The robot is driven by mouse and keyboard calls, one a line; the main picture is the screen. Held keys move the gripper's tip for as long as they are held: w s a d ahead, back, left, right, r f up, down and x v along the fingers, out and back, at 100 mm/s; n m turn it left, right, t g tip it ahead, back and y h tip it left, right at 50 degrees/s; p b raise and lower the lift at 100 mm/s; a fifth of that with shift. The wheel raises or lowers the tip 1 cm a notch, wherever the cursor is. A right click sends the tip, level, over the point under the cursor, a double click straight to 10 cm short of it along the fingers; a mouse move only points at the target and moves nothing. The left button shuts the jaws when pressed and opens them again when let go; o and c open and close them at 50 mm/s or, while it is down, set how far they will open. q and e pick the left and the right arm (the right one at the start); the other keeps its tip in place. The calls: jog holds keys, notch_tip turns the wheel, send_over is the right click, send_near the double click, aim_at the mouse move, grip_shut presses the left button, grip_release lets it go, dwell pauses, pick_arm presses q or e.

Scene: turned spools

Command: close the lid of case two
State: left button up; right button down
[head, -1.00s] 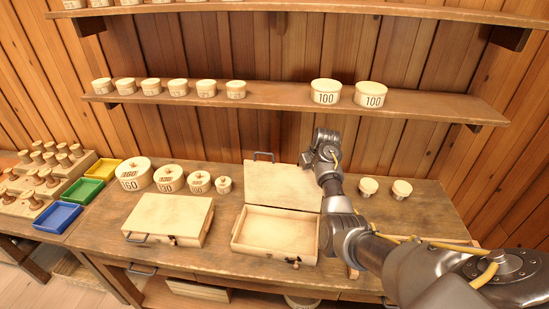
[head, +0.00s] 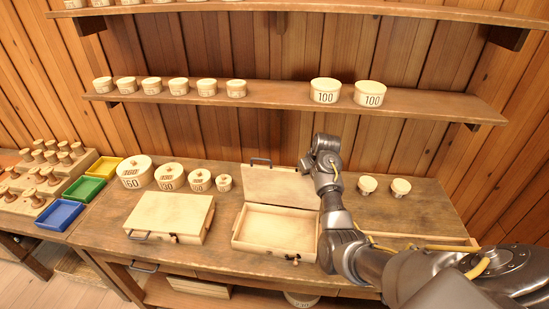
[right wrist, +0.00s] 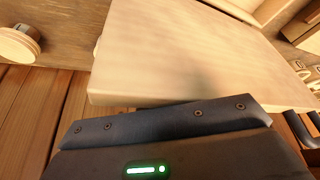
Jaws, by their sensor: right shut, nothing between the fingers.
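The open pale wooden case (head: 238,243) stands on the bench, with its empty tray facing up. Its lid (head: 280,185) is raised at the back, and a dark handle (head: 261,160) shows at the lid's far edge. My right gripper (head: 306,163) is at the lid's upper right corner, shut and empty. In the right wrist view the lid (right wrist: 200,60) fills much of the picture, just beyond the dark gripper (right wrist: 170,125). I cannot tell whether they touch. A second case (head: 168,214) stands closed to the left. My left gripper is not in view.
Lidded jars (head: 131,172) stand behind the closed case. Two small round spools (head: 367,185) stand right of my right wrist. A shelf (head: 270,105) with jars runs above the bench. Yellow, green and blue trays (head: 60,216) lie at the left.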

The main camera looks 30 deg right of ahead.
aim_at(308, 182)
jog(key=shift+s+a+f, duration=0.15)
jog(key=shift+s+a, duration=0.55)
jog(key=shift+s, duration=0.1)
jog(key=shift+s+a+f, duration=0.1)
jog(key=shift+s+a, duration=0.55)
jog(key=shift+s, duration=0.1)
jog(key=shift+w+d, duration=0.1)
